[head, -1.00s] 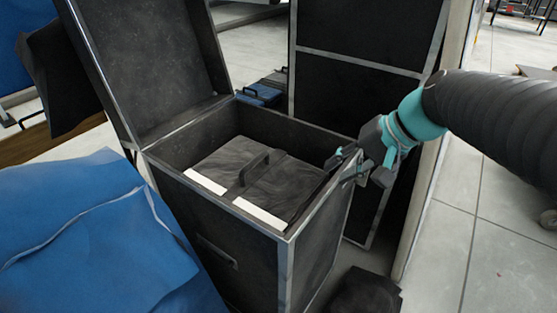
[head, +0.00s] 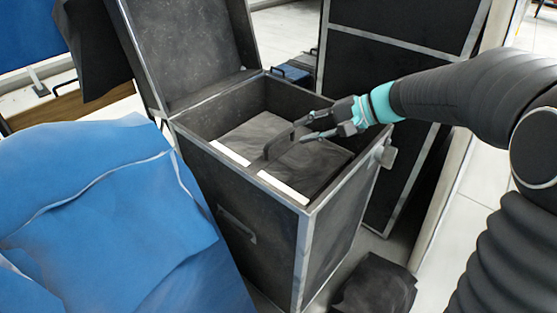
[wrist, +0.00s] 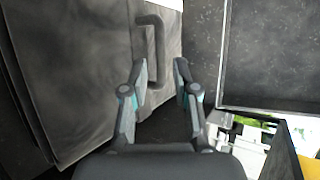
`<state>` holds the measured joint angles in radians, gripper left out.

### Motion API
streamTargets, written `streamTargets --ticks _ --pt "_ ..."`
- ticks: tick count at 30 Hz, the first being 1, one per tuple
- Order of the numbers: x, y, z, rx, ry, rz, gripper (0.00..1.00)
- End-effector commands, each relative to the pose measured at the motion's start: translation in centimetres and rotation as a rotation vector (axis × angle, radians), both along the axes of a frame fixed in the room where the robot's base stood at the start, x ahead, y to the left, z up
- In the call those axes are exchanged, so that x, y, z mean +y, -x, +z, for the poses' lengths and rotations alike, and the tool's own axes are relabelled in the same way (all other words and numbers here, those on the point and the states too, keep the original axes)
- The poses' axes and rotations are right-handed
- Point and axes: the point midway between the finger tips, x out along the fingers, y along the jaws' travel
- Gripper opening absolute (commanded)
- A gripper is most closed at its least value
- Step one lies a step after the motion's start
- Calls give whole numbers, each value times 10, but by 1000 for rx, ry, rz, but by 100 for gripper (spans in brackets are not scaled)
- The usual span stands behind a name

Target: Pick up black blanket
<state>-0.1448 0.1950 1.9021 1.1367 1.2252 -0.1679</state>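A dark grey-black folded bundle with a black carry handle, which looks like the black blanket (head: 240,138), lies inside an open black case (head: 305,235). Its handle (head: 281,143) stands up from the top. My gripper (head: 303,130) reaches in over the case from the right, with its fingertips close to the handle. In the wrist view, my gripper (wrist: 161,70) is open, and the handle (wrist: 155,45) shows between and just beyond the fingertips. I cannot tell whether a finger touches it. Nothing is held.
The case's raised lid (head: 190,50) stands at the back left. Blue cloth (head: 100,200) fills the lower left. A tall black case (head: 400,70) stands behind. A black bundle (head: 375,285) lies on the floor at the case's right. White strips (head: 283,188) line the near side inside the case.

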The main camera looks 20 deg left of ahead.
Motion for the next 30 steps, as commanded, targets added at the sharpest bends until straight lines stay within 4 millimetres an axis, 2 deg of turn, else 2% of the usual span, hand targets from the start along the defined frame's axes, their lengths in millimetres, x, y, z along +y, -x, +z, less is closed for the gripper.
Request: streamTargets --ticks 3,14,24,30 --pt "18 1 -10 1 1 2 29" --pt "36 0 -22 0 1 0 29" --pt "72 -1 -44 1 2 1 29" --pt "74 -2 -46 -1 1 -1 29"
